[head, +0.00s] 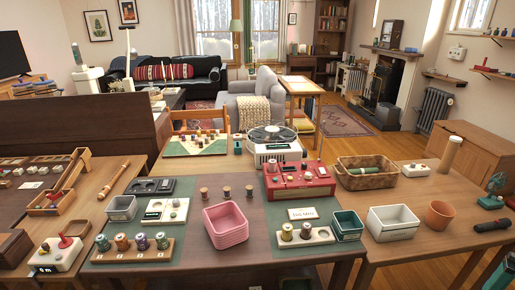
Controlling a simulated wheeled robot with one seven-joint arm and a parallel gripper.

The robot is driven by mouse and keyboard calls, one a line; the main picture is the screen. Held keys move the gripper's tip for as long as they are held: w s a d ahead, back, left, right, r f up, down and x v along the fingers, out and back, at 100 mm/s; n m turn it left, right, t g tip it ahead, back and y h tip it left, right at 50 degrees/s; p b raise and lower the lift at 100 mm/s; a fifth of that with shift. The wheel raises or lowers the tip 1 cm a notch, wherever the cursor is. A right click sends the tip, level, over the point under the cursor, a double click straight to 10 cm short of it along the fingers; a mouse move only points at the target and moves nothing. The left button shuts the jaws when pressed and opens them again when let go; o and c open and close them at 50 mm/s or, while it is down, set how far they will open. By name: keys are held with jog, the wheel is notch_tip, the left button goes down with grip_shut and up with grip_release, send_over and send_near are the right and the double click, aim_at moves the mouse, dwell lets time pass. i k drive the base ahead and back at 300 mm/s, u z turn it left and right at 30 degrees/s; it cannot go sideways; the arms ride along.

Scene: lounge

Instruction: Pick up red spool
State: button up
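Three small spools with wooden-looking ends stand apart in a row on the dark green mat: a left one (204,193), a middle one (227,192) and a right one (250,190). They look brownish or reddish, too small to tell which is red. A wooden rack (130,255) at the front left holds several spools: a green one (102,243), a copper-orange one (122,241), a blue one (141,241) and a purple one (162,240). A pale block (318,238) carries two cream-yellow spools (287,232). My gripper is not in view.
A pink basket (226,226) stands just in front of the three spools. A red case (300,181), a teal bin (347,226) and a white bin (392,223) lie to the right. A grey bin (121,208) stands left. Bare mat surrounds the three spools.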

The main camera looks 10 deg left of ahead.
aim_at(204, 191)
jog(key=u, duration=0.65)
jog(key=i, duration=0.95)
jog(key=u, duration=0.6)
